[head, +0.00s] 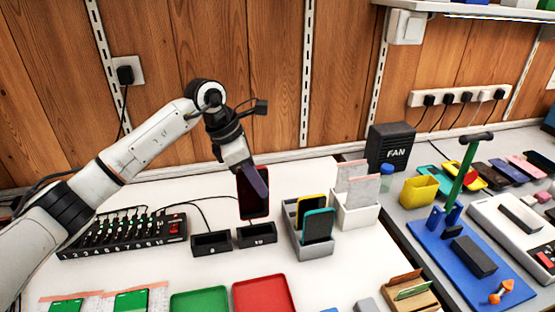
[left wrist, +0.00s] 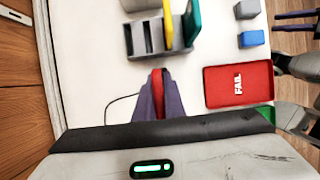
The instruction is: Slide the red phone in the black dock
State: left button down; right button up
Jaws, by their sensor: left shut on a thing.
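My left gripper (head: 257,182) is shut on the red phone (head: 246,200) and holds it upright, its dark screen facing forward. In the left wrist view the phone shows as a thin red edge (left wrist: 156,82) between the purple fingers. A black dock marked 10 (head: 257,237) stands just below the phone. The phone's lower edge is close to the dock's top, with no clear sign that it is inside. A second black dock marked 9 (head: 212,245) stands to its left. My right gripper (left wrist: 296,20) shows only at the right edge of the left wrist view, its fingers apart.
A grey rack (head: 306,243) with yellow and teal phones stands close right of the docks. A numbered black hub (head: 122,236) is at left. Green (head: 199,302) and red (head: 263,294) trays lie in front. Cables run behind the docks.

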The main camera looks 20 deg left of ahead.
pick_arm(q)
jog(key=shift+w, duration=0.35)
jog(key=shift+s+f+b, duration=0.2)
jog(key=shift+f+b, duration=0.3)
jog(key=shift+b, duration=0.05)
jog(key=shift+f+b, duration=0.3)
jog(key=shift+f, duration=0.1)
jog(key=shift+f+b, duration=0.55)
jog(key=shift+f, duration=0.5)
pick_arm(e)
jog(key=shift+w+a+f, duration=0.15)
jog(key=shift+w+f, duration=0.05)
jog(key=shift+f, duration=0.35)
jog(key=shift+w+a+f, duration=0.1)
jog(key=shift+w+f, duration=0.05)
jog(key=shift+f, duration=0.4)
pick_arm(q)
jog(key=shift+f, duration=0.15)
jog(key=shift+f+b, duration=0.2)
jog(key=shift+b, duration=0.1)
pick_arm(e)
jog(key=shift+f, duration=0.15)
pick_arm(q)
jog(key=shift+f+b, duration=0.3)
jog(key=shift+f, duration=0.15)
pick_arm(e)
jog(key=shift+f, duration=0.35)
